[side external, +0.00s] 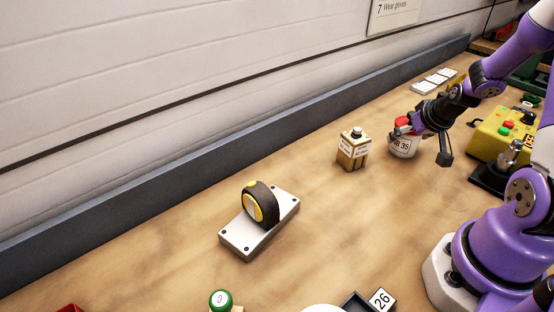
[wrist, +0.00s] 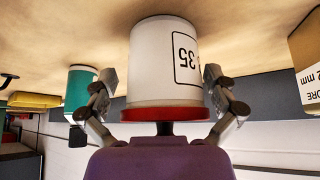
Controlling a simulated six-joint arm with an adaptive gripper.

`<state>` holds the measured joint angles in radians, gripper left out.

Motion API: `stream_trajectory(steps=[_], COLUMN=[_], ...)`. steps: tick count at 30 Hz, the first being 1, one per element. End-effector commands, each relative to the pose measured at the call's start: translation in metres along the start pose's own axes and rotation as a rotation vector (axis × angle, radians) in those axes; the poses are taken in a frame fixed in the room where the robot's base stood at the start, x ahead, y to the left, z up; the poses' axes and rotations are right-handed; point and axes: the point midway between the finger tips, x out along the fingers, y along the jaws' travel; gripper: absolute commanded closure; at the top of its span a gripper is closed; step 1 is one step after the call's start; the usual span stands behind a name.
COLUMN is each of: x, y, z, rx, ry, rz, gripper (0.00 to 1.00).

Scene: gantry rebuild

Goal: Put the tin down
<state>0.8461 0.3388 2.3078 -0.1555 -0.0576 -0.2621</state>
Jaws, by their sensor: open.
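The tin (side external: 404,147) is white with a red rim and a black-bordered "35" label. It stands upright on the wooden bench at the right. In the wrist view, which is upside down, the tin (wrist: 165,60) fills the middle, its base against the bench and its red rim towards my wrist, with a dark knob on top. My gripper (side external: 407,128) is at the tin's top. In the wrist view my gripper (wrist: 160,79) is open, one finger on each side of the tin. A gap shows at the left finger; contact at the right finger cannot be told.
A tan box with a black knob (side external: 353,150) stands just left of the tin. A yellow button box (side external: 492,139) is to the right. A teal cylinder (wrist: 80,92) shows in the wrist view.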

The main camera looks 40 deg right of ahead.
Motion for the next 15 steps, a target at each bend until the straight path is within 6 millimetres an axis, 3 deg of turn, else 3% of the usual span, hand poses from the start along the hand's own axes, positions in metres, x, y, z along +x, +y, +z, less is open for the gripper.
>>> stream_trajectory(steps=[7, 15], x=[-0.016, -0.065], y=[0.001, 0.001], z=[-0.002, -0.002], rx=[0.001, 0.000], ry=[0.004, 0.007], rz=[0.002, 0.003], gripper=[0.00, 0.00])
